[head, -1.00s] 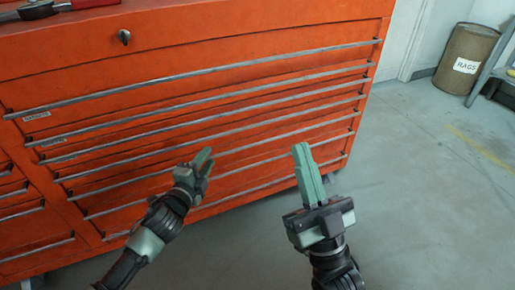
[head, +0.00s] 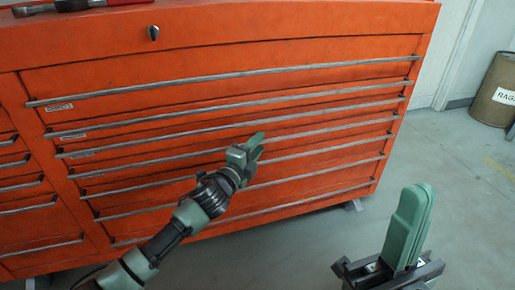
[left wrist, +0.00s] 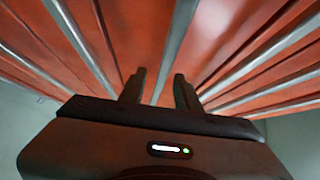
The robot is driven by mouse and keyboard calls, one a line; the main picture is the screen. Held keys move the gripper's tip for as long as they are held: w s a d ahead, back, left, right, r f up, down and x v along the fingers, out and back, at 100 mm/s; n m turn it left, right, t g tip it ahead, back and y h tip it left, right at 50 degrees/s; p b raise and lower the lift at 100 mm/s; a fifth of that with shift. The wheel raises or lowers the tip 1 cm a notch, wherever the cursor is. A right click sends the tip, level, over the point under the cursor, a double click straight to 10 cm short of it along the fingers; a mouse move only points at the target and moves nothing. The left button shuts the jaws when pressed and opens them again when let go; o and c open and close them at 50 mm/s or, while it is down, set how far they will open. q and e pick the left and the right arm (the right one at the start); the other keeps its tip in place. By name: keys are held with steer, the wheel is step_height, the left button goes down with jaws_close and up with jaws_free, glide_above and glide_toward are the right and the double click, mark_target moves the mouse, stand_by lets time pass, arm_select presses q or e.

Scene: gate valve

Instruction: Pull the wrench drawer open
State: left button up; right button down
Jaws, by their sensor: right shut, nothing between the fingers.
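The wide drawers of the orange tool cabinet (head: 200,87) are all flush with its front, each with a long grey bar handle (head: 235,76). The upper ones carry small labels (head: 60,107), too small to read, so I cannot tell which is the wrench drawer. My left gripper (head: 257,142) is in front of the middle drawers. In the left wrist view its two fingers (left wrist: 158,88) are apart, with a handle bar (left wrist: 181,45) seen between them; whether it touches is unclear. My right gripper (head: 422,190) is shut and empty, to the right of the cabinet in the picture.
A red-handled tool (head: 75,5) lies on the cabinet top. A lock knob (head: 153,33) is above the drawers. Narrower drawers (head: 35,215) are at the left. A brown rags barrel (head: 497,92) stands by the wall at the right. The grey floor (head: 445,150) between is clear.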

arm_select(q)
jaws_close()
stand_by(1.5)
